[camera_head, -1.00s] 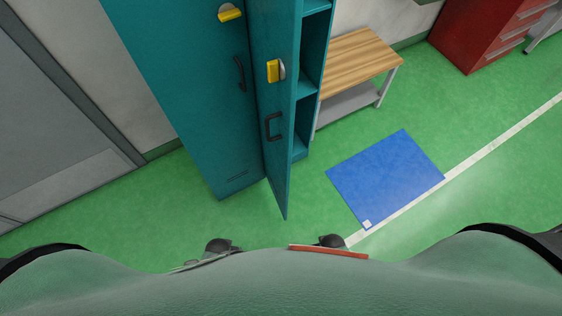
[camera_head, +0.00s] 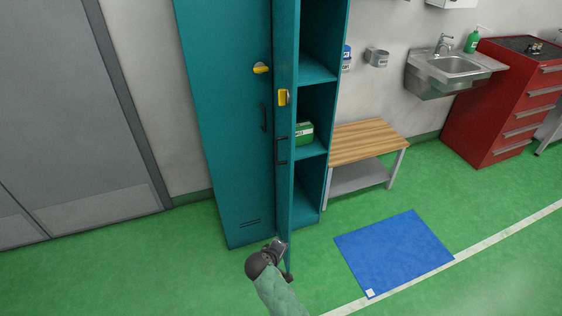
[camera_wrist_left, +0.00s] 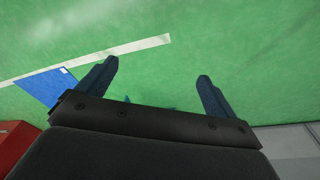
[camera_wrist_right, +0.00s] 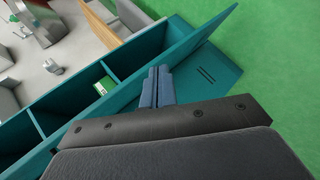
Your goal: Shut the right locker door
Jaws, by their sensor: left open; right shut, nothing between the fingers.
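The right locker door (camera_head: 283,190) is teal and stands wide open, jutting out from the locker beside the shut left door (camera_head: 225,140). Its outer face carries a black handle (camera_head: 282,151) and a yellow latch (camera_head: 283,97). The open locker compartment (camera_head: 317,110) shows its shelves. My right gripper (camera_wrist_right: 158,72) is shut and empty, close to the open door; in the head view it is low by the door's bottom part. Whether it touches the door I cannot tell. My left gripper (camera_wrist_left: 157,70) is open and empty above the green floor; it is outside the head view.
A green box (camera_head: 304,133) sits on a locker shelf. A wooden-topped bench (camera_head: 365,140) stands right of the locker, with a sink (camera_head: 452,66) and red drawer cabinet (camera_head: 500,105) beyond. A flat blue mat (camera_head: 393,252) lies on the otherwise clear floor.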

